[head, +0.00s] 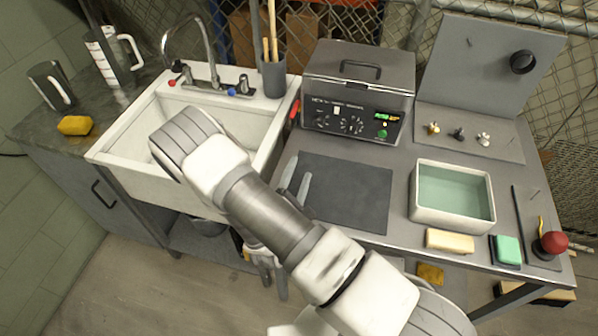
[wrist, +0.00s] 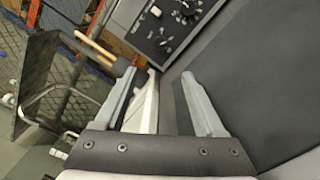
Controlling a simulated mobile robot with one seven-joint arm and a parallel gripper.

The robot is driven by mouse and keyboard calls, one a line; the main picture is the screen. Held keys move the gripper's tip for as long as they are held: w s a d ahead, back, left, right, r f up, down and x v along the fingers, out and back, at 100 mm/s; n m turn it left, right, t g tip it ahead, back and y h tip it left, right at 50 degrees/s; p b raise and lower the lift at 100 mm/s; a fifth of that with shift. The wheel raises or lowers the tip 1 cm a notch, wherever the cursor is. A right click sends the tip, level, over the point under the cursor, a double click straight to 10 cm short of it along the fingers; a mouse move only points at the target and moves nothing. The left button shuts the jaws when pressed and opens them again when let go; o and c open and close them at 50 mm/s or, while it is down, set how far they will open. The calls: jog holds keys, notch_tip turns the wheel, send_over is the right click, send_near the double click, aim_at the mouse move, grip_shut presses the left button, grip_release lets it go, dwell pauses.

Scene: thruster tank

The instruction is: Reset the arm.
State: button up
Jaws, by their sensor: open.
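My gripper (head: 299,170) is over the left edge of the dark mat (head: 350,195), beside the sink's right rim. In the wrist view my gripper (wrist: 172,88) has its two grey fingers apart, with nothing held between them. The mat's dark surface shows to the right of the fingers. My arm crosses the middle of the head view and hides part of the counter front and the sink. I cannot tell the height of the fingertips above the counter.
The white sink (head: 135,140) with its faucet is at left. A grey machine (head: 358,85) stands behind the mat. A tray of greenish liquid (head: 453,193), a cream block (head: 450,241), a green sponge (head: 507,250) and a red knob (head: 554,242) are at right. The mat is bare.

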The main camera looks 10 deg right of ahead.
jog(key=shift+d+r, duration=0.15)
jog(key=shift+r, duration=0.15)
jog(key=s+d+r+m+g+h, duration=0.3)
jog(key=s+d+r+m+g, duration=0.2)
jog(key=d+r+m+g, duration=0.3)
jog(key=s+d+r+m+g+h, duration=0.3)
jog(key=s+d+r+m+g, duration=0.4)
jog(key=r, duration=0.4)
jog(key=s+a+r+m+g+y, duration=0.1)
jog(key=s+r+m+g+y, duration=0.2)
jog(key=s+y, duration=0.4)
jog(key=s+a+r+m+t+y, duration=0.1)
jog(key=s+a+r+t+y, duration=0.2)
jog(key=a+r+t+y, duration=0.3)
notch_tip(320, 180, up, 3)
jog(key=shift+a+f+m+t, duration=0.1)
jog(key=shift+a+m+t, duration=0.3)
jog(key=shift+a, duration=0.15)
